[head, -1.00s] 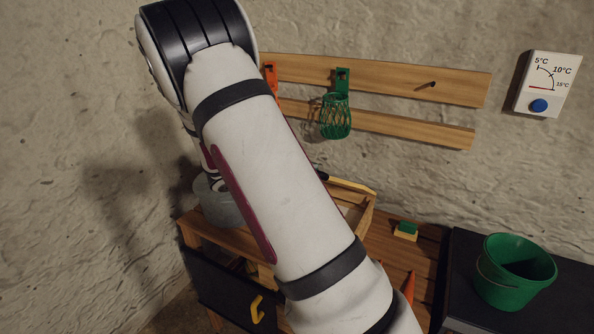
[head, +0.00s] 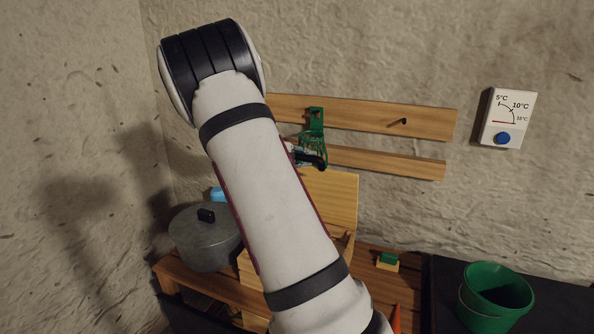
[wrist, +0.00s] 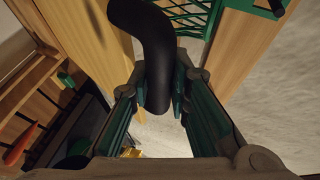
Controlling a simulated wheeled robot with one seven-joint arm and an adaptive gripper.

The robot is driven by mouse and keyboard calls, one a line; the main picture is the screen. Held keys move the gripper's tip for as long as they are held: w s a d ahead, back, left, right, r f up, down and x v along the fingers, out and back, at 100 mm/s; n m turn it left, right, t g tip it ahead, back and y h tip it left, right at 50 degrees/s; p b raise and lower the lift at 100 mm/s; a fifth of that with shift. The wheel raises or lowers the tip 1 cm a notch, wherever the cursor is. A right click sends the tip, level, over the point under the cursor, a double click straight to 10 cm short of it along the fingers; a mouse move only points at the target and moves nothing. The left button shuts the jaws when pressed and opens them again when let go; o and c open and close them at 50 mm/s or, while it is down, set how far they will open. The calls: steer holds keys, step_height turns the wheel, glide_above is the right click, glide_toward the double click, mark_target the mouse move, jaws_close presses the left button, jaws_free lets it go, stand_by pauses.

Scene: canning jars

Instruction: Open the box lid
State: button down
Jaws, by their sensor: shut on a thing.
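The box lid (head: 338,205), a plain pale wooden panel, stands raised, close to upright, above the box (head: 249,270). My arm hides much of the box and the lid's left part. A curved black handle (head: 314,162) shows at the lid's top edge, just below the green basket. In the wrist view the handle (wrist: 154,60) lies between my two fingers. My gripper (wrist: 162,80) is shut on it. In the head view only a bit of my gripper shows beside my forearm.
A green mesh basket (head: 314,143) hangs from the wall rail (head: 365,115), very near the handle. A grey lidded pot (head: 203,240) stands left of the box. A green and yellow sponge (head: 388,262) and a green bucket (head: 495,297) are at the right.

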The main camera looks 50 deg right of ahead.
steer(key=shift+w+d+r, duration=0.25)
steer(key=shift+d+r, duration=0.05)
steer(key=shift+d, duration=0.3)
steer(key=c, duration=1.8)
jaws_free()
steer(key=v, duration=1.2)
steer(key=shift+a+f, duration=0.1)
